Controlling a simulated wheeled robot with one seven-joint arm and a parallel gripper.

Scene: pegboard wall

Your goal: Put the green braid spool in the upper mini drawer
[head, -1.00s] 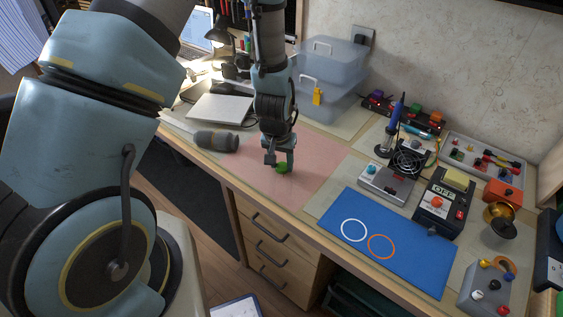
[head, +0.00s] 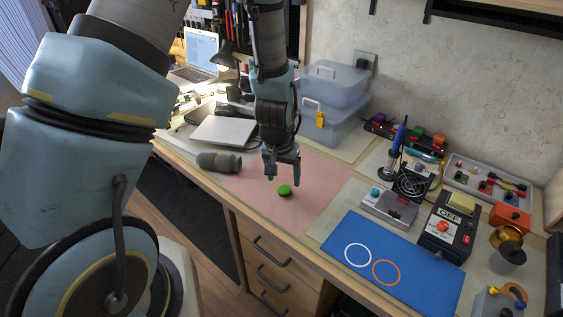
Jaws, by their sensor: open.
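The green braid spool (head: 285,190) lies on the pink mat (head: 315,180) on the bench, fully in view. My gripper (head: 283,179) points down just above and behind it in the picture. The jaws are open and empty, and the spool appears clear of the fingertips. I cannot make out a mini drawer in this view. Only the larger wooden drawers (head: 272,262) under the bench show, all shut.
A grey cylindrical object (head: 219,161) lies left of the mat, with a closed laptop-like slab (head: 224,131) behind. Clear plastic boxes (head: 335,115) stand at the back. A blue mat (head: 420,275), soldering gear (head: 390,203) and a meter-like box (head: 445,225) fill the right.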

